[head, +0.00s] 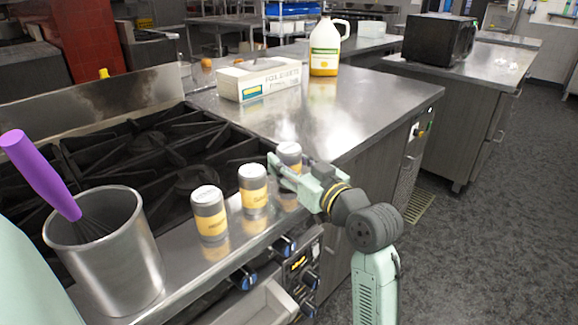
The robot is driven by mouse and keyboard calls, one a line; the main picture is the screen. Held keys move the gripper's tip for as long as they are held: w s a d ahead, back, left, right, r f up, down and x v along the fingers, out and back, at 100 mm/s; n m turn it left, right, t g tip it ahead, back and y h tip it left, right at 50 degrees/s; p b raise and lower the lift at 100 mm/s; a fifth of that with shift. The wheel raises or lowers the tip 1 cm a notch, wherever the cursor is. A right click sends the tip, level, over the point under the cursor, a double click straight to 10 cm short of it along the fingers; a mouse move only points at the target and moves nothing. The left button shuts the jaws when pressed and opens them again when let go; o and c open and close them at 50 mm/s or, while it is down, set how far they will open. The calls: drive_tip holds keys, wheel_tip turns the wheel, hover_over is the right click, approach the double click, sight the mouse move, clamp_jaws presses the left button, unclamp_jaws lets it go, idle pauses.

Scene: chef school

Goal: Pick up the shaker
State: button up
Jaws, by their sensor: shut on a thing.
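Three similar shakers with grey tops and yellow label bands stand in a row on the steel ledge at the front of the stove. The left shaker (210,214) and the middle shaker (253,188) stand upright and free. The right shaker (289,155) is at my gripper (283,168), which reaches in from the right and is shut on it. The gripper's fingers hide much of this shaker's lower part. I cannot tell whether its base touches the ledge.
A metal pot (105,262) with a purple-handled whisk (42,175) stands at the left of the ledge. Black stove grates (150,150) lie behind the shakers. A foil box (258,78) and a jug (325,50) stand on the steel counter (345,105), whose near part is clear.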

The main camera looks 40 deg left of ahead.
drive_tip(key=shift+r, duration=0.45)
wheel_tip(320, 180, up, 2)
drive_tip(key=shift+r+b, duration=0.1)
drive_tip(key=shift+b, duration=0.25)
drive_tip(key=s+d+r+b, duration=0.1)
drive_tip(key=s+d+b, duration=0.85)
drive_tip(key=d, duration=0.25)
drive_tip(key=r+p, duration=0.3)
drive_tip(key=s+r+p, duration=0.1)
drive_tip(key=r, duration=0.1)
drive_tip(key=shift+r+p, duration=0.15)
drive_tip(key=shift+p, duration=0.25)
drive_tip(key=shift+w, duration=0.1)
